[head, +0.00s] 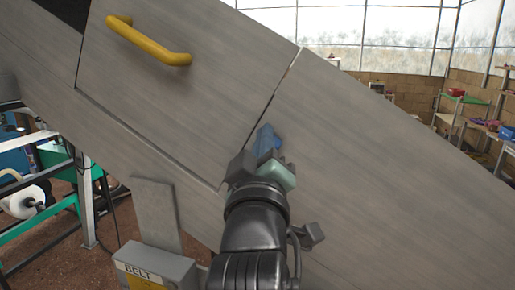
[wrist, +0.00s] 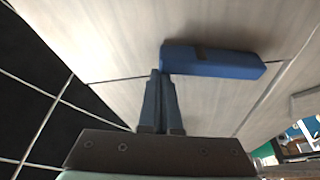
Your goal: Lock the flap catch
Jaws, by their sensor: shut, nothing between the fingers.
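The flap (head: 165,85) is a grey panel with a yellow handle (head: 150,42), lying in line with the sloping housing. A narrow seam parts it from the neighbouring panel (head: 360,150). The blue catch (wrist: 225,64) is a bar with a dark patch, lying near the seam at a slight tilt in the wrist view. Whether it crosses the seam is hard to tell. In the head view the catch (head: 266,138) is partly hidden by my gripper. My gripper (wrist: 157,78) is shut and empty, its fingertips beside the catch's left end; touching or apart is unclear.
A grey box labelled BELT (head: 155,268) stands below the housing, near a grey upright plate (head: 157,215). A green-framed stand with a white roll (head: 28,200) is at left. Shelves (head: 470,115) stand far back at right. The panel face around the catch is mostly clear.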

